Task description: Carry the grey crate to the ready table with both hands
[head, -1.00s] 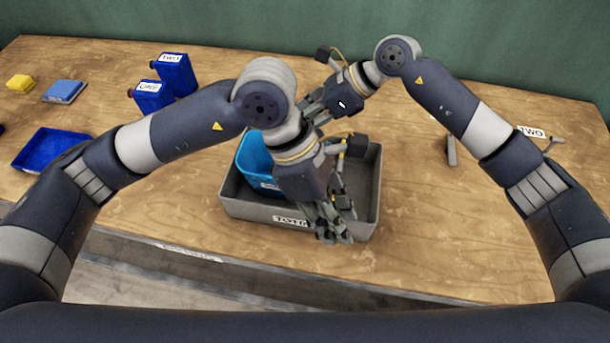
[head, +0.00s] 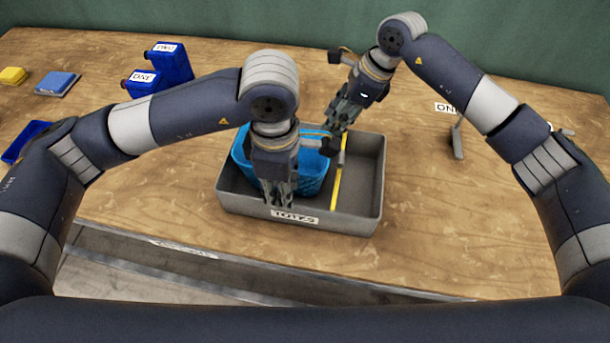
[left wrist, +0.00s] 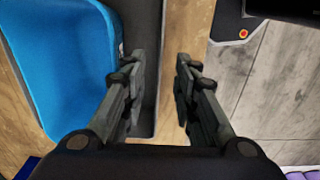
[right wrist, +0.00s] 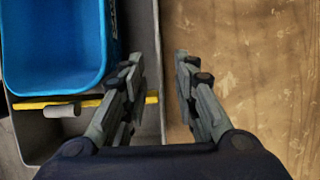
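The grey crate (head: 362,205) stands on the wooden table with a white label on its front wall. Inside it are a blue basket (head: 310,180) at the left and a yellow rod (head: 336,190) with a grey piece on it. My left gripper (head: 279,203) points down at the front wall. In the left wrist view its spread fingers (left wrist: 158,88) have the wall's rim between them, apart from it. My right gripper (head: 340,122) is at the back wall. In the right wrist view its open fingers (right wrist: 160,85) stand either side of that rim. The ready table cannot be identified.
Two blue containers (head: 172,66) labelled ONE and TWO stand at the back left. A blue tray (head: 22,142), a blue block (head: 57,84) and a yellow block (head: 13,76) lie farther left. A grey handle-like part (head: 457,142) is right of the crate.

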